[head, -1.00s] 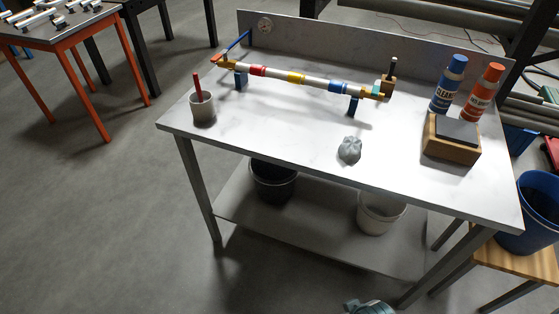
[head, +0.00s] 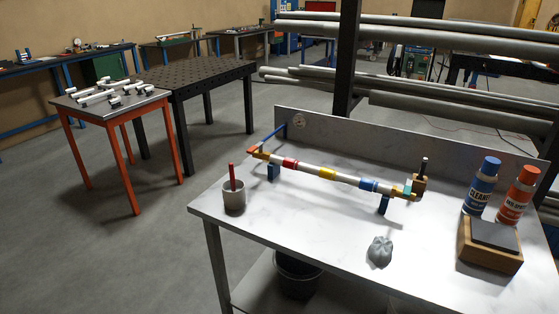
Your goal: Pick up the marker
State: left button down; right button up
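A red marker-like stick (head: 232,177) stands upright in a grey cup (head: 234,198) at the left end of the workbench. A dark, slim upright piece with a pale tip (head: 424,165) stands in a small wooden block (head: 419,184) at the back right of the bench. I cannot tell for certain which of the two is the marker. Neither of my grippers is in view.
A striped pipe (head: 327,174) lies on blue supports across the grey workbench (head: 300,240). A crumpled grey rag (head: 380,251), a blue bottle (head: 481,186), an orange bottle (head: 517,196) and a wooden block with a dark top (head: 490,246) are to the right. The front left is clear.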

aim_at(425, 160)
jog(key=i+l+z, duration=0.2)
jog(key=z, duration=0.15)
jog(key=i+z, duration=0.7)
